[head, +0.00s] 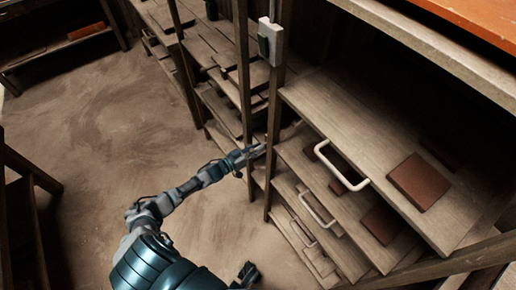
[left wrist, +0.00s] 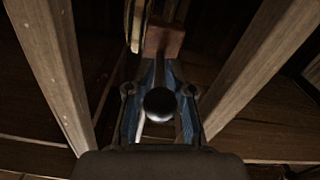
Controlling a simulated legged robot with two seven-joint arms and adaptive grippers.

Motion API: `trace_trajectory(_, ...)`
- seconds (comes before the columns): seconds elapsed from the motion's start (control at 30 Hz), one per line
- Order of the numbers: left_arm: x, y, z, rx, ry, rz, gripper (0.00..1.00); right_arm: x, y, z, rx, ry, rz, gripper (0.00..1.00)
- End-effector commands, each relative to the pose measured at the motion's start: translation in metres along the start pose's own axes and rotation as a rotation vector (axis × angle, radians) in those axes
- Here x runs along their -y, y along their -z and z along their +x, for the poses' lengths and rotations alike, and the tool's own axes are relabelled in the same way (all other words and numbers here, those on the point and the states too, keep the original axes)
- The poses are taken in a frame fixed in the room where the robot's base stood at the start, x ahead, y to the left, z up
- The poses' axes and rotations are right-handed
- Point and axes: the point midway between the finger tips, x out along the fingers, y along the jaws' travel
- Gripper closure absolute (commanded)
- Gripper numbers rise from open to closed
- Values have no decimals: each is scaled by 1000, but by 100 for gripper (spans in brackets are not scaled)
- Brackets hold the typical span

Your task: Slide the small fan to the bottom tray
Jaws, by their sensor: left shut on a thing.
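I cannot make out a small fan in either view. My left gripper (head: 258,151) reaches in beside an upright post of the wooden rack. In the left wrist view its blue fingers (left wrist: 158,68) are closed together, and a reddish-brown block (left wrist: 165,38) sits right at their tips. It appears to be what they hold, though the contact is dark. A pale curved handle (left wrist: 138,25) shows just left of the block. The trays are stacked at the right; the lowest tray (head: 305,255) has a white handle.
Upright posts (head: 273,120) stand close around my left gripper. A pale switch box (head: 271,40) hangs on one post. The floor (head: 110,130) at left is clear.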

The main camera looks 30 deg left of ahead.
Motion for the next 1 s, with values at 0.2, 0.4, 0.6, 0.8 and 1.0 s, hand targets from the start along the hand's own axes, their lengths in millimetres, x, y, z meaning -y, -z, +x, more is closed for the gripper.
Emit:
trace_trajectory(0.2, 1, -12, -5, 21, 5, -4, 64, 0, 0, 2, 1, -1, 0, 60)
trace_trajectory(0.4, 0, -9, -3, 17, 5, -3, 64, 0, 0, 1, 2, 0, 0, 60)
trace_trajectory(0.6, -1, -7, -2, 15, 4, -1, 64, 0, 0, 1, 0, 0, 0, 60)
trace_trajectory(0.8, 0, -7, -6, 14, 4, -2, 64, -1, 1, 1, -4, 1, 2, 60)
trace_trajectory(1.0, 0, -8, -40, 18, 5, -4, 64, 0, 0, 0, -3, 0, 1, 60)
